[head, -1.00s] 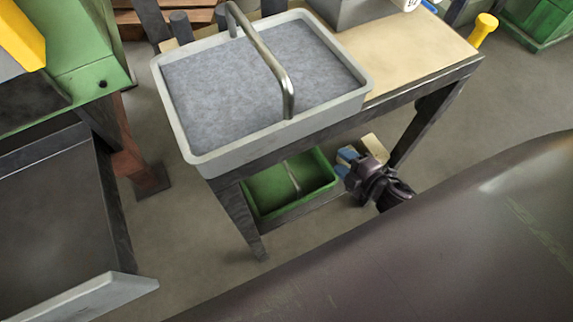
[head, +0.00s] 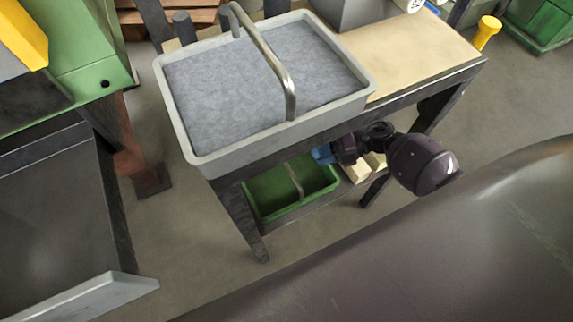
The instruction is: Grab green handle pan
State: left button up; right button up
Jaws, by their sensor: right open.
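The green pan (head: 268,212) sits on the lower shelf under the workbench, with a thin metal handle (head: 294,180) arching across it. My right gripper (head: 321,154) reaches in from the right under the bench top, its blue fingertips near the pan's upper right corner. It is open and appears apart from the handle. The bench edge partly hides the fingertips and the back of the pan. My left gripper is not in view.
A larger grey pan (head: 190,153) with a thick metal handle stands on the workbench (head: 436,48), directly above. The bench leg (head: 240,218) stands left of the green pan. Pale blocks (head: 357,172) lie beside my right gripper.

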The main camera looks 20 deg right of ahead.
aim_at(287, 164)
jog(key=b+x, duration=0.1)
jog(key=x, duration=0.9)
jog(key=shift+r, duration=0.1)
grip_shut()
dwell(1.2)
